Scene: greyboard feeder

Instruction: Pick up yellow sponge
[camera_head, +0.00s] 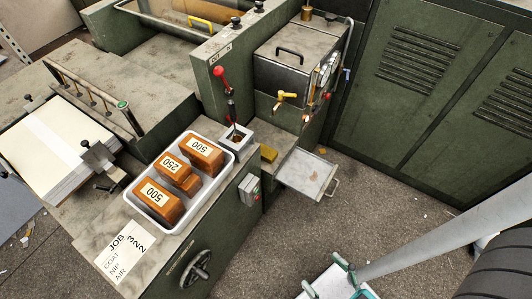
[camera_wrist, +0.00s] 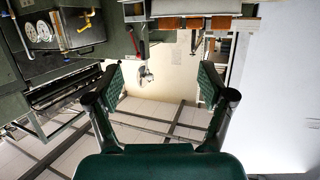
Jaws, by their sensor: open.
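The yellow sponge (camera_head: 268,153) is a small block on the grey machine ledge in the head view. It lies just right of a small white square box with a dark opening and left of a metal drip tray. I cannot make it out in the wrist view. My gripper (camera_wrist: 162,82) shows in the wrist view with its two green-padded fingers wide apart and nothing between them. The wrist picture looks upside down, with the machine beyond the fingers. The gripper appears well away from the sponge.
A white tray (camera_head: 131,203) holds orange blocks marked 500, 250 and 500. A red-knobbed lever (camera_head: 219,78) rises behind the small white box (camera_head: 237,137). The metal tray (camera_head: 304,174) juts out over the floor. A yellow tap (camera_head: 287,96) is above. Open floor lies in front.

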